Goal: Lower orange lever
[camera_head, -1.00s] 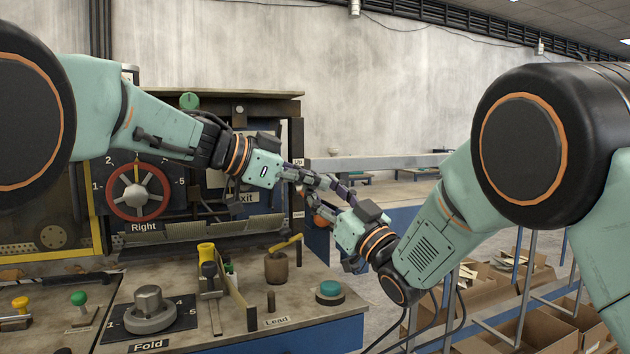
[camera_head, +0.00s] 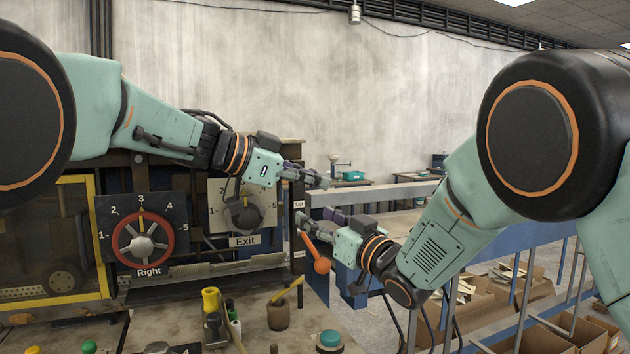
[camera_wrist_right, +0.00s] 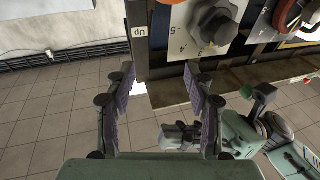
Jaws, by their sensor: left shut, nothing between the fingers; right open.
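The orange lever (camera_head: 322,264), with its round ball end, is at the right side of the machine in the head view. Its arm slants down and right from the panel's edge. My right gripper (camera_head: 314,218) is open and empty, just above and beside the lever. Its spread fingers (camera_wrist_right: 162,88) also show in the right wrist view, below the "Up" label (camera_wrist_right: 139,31). My left gripper (camera_head: 322,181) is shut and empty, above the right one and in front of the panel's right edge.
The panel carries a red-ringed "Right" dial (camera_head: 143,243) and a grey "Exit" dial (camera_head: 245,214). Cardboard boxes (camera_head: 490,301) lie at the right. Floor (camera_wrist_right: 40,110) is clear in the wrist view.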

